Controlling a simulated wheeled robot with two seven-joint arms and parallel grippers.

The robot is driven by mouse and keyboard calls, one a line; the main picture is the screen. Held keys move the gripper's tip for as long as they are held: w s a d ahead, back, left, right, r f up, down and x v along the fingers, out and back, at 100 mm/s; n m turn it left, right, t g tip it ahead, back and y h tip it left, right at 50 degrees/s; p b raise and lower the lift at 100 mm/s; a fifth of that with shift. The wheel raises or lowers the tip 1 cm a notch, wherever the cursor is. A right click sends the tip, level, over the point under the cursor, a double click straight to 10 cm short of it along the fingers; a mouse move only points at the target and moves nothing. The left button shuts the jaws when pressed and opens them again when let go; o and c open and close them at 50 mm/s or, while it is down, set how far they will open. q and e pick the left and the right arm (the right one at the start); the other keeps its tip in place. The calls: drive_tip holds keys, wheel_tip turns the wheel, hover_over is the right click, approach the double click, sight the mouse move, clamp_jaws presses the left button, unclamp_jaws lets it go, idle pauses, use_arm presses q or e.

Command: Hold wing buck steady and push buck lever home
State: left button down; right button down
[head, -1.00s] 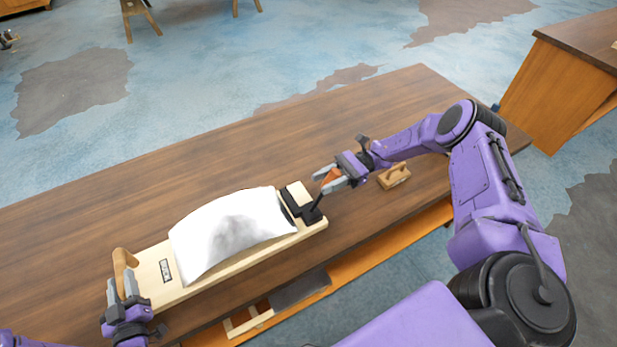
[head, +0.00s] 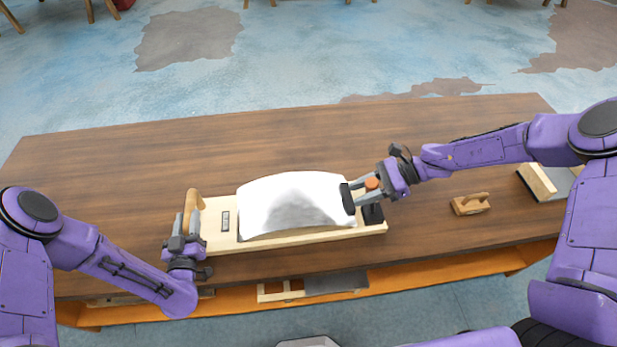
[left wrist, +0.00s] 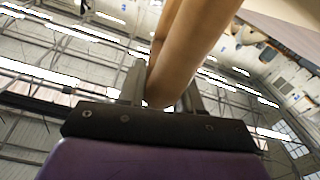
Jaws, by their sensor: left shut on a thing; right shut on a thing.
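The wing buck (head: 315,236) is a pale wooden board lying on the bench, with a curved white sheet (head: 290,203) over its middle. An upright wooden handle (head: 193,203) stands at its left end. My left gripper (head: 187,224) is shut on this handle; in the left wrist view the handle (left wrist: 188,50) sits between the fingers. At the right end are a black clamp bar (head: 347,198) beside the sheet and a black block (head: 373,214). My right gripper (head: 366,190) is shut on the buck lever with its orange grip (head: 372,184), above the block. The fingers partly hide the lever.
The dark wooden bench (head: 150,160) is clear behind the buck. A small wooden block with a handle (head: 470,204) lies to the right, and a wood and grey piece (head: 545,182) lies further right. A lower shelf (head: 420,273) holds a grey panel (head: 336,283).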

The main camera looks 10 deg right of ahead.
drive_tip(key=shift+s+a+f+h, duration=0.1)
drive_tip(key=shift+a+f+h, duration=0.2)
drive_tip(key=shift+a+h, duration=0.25)
drive_tip(key=shift+s+a+f+h, duration=0.1)
drive_tip(key=shift+a+f+h, duration=0.25)
drive_tip(key=shift+a, duration=0.25)
drive_tip(key=shift+a+f, duration=0.45)
drive_tip(key=shift+a, duration=0.15)
drive_tip(key=c, duration=0.8)
unclamp_jaws()
drive_tip(key=shift+d, duration=0.1)
drive_tip(key=shift+o, duration=0.2)
drive_tip(key=shift+w, duration=0.1)
drive_tip(key=shift+d, duration=0.15)
